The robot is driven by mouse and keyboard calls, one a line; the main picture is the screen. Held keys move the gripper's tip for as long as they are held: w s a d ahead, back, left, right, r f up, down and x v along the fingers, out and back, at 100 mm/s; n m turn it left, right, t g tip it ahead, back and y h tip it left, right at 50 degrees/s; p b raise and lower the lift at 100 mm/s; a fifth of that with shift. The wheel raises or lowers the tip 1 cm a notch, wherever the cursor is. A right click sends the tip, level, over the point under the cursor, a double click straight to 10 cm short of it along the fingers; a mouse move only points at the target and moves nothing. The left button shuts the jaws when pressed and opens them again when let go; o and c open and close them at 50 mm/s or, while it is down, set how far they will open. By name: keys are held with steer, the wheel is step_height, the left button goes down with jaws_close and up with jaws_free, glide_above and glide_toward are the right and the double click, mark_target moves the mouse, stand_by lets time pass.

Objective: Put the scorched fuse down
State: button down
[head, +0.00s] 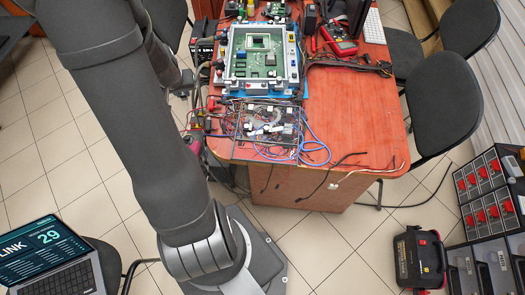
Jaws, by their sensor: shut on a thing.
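I cannot make out a scorched fuse in the head view. My gripper does not show in the view either; only thick grey links of my own arm cross the left side. A wooden workbench (355,115) stands at the upper middle. On it a green circuit board in a white frame (262,60) lies toward the back. A clear plate with wired electronics (268,122) lies in front of it, near the bench's left front edge.
Blue and black cables (315,150) hang over the bench's front edge. A red multimeter (339,40) lies at the back. The bench's right front is mostly clear. Chairs (443,100) stand at right. A black case (420,258), drawer cabinet (489,190) and laptop (45,250) are around.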

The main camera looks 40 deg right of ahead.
steer(key=shift+m+h, duration=0.3)
steer(key=shift+m, duration=0.6)
steer(key=s+d+f, duration=0.1)
steer(key=s+d, duration=0.1)
steer(key=s, duration=0.2)
steer(key=s+d+f, duration=0.1)
steer(key=s+d, duration=0.1)
steer(key=s, duration=0.2)
steer(key=s+d+f, duration=0.2)
steer(key=s, duration=0.2)
steer(key=shift+s, duration=0.35)
steer(key=m, duration=0.1)
glide_above(246, 148)
steer(key=a, duration=0.1)
steer(key=shift+s+f+g, duration=0.25)
steer(key=shift+f+g, duration=0.05)
steer(key=shift+f, duration=0.65)
steer(key=shift+s+a+f, duration=0.15)
steer(key=shift+s+f, duration=0.15)
steer(key=shift+s, duration=0.05)
steer(key=shift+f, duration=1.25)
steer(key=shift+f, duration=0.15)
steer(key=c, duration=1.4)
jaws_free()
